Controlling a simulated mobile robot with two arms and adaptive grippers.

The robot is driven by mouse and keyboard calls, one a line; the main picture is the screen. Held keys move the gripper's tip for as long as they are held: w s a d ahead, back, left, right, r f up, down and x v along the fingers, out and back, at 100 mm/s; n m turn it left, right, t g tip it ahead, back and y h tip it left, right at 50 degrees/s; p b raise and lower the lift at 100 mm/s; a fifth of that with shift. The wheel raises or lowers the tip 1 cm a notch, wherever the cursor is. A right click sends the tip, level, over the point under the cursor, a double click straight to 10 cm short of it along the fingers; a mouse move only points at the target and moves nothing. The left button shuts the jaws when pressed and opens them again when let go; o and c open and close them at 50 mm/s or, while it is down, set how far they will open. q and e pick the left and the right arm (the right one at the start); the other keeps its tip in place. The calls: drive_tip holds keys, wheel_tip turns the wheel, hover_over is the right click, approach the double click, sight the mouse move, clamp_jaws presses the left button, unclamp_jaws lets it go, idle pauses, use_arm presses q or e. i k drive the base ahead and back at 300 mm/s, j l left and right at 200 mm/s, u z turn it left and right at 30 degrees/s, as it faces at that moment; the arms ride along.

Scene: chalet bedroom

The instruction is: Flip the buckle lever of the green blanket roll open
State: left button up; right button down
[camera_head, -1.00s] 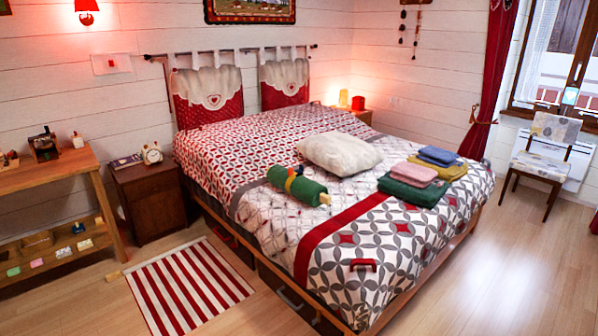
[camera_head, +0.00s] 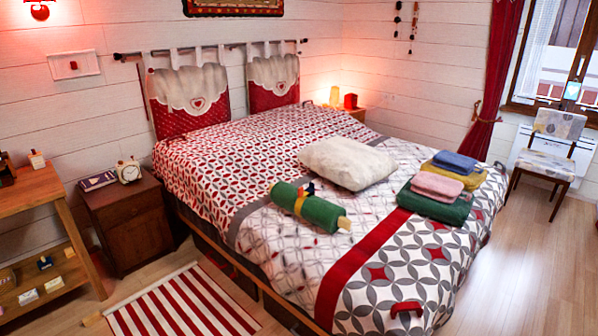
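The green blanket roll (camera_head: 322,213) lies on the near left part of the bed, slanting from upper left to lower right. A yellow strap (camera_head: 300,203) goes around its middle. A small dark blue piece (camera_head: 309,188) stands up at the top of the strap, with a bit of red beside it; it is too small to tell the lever's position. Neither of my grippers is in view.
The bed (camera_head: 290,258) also holds a cream pillow (camera_head: 347,163), folded textiles (camera_head: 433,206) and a small red handle-like object (camera_head: 406,309). A nightstand (camera_head: 135,222) and striped rug (camera_head: 185,305) lie left of the bed. Wooden floor (camera_head: 545,270) is clear at right.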

sight(311, 189)
drive_tip(key=i+j, duration=0.65)
drive_tip(key=i, duration=0.15)
drive_tip(key=i+j, duration=0.7)
drive_tip(key=i, duration=0.1)
